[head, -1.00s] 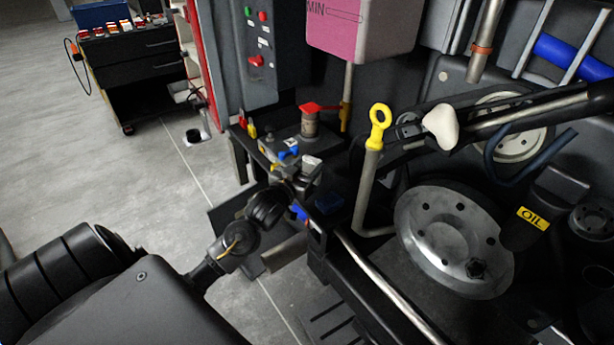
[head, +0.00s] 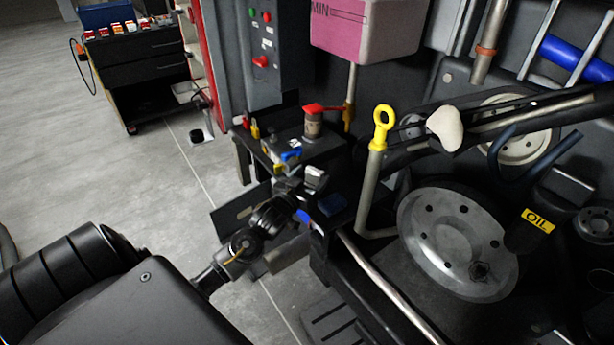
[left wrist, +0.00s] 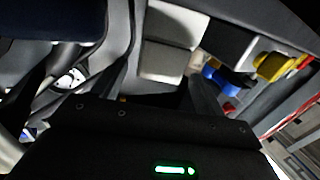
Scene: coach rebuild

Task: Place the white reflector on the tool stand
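The white reflector (head: 314,175) shows as a small pale block at the tip of my left gripper (head: 300,187) in the head view. In the left wrist view the pale block (left wrist: 163,58) lies between the dark fingers, which appear shut on it; the contact itself is hard to see. The tool stand (head: 270,150) appears to be the small dark stand just behind the gripper, with a red-capped post and blue and yellow parts on it. The reflector is in front of these parts; whether it touches the stand is unclear. My right gripper is not in view.
A yellow dipstick ring (head: 383,116) on a grey tube stands right of the gripper. A large metal pulley (head: 450,240) and a black oil filler (head: 528,225) lie further right. A pink tank (head: 365,30) hangs above. Open floor (head: 90,190) lies left, with a tool cart (head: 135,60) behind.

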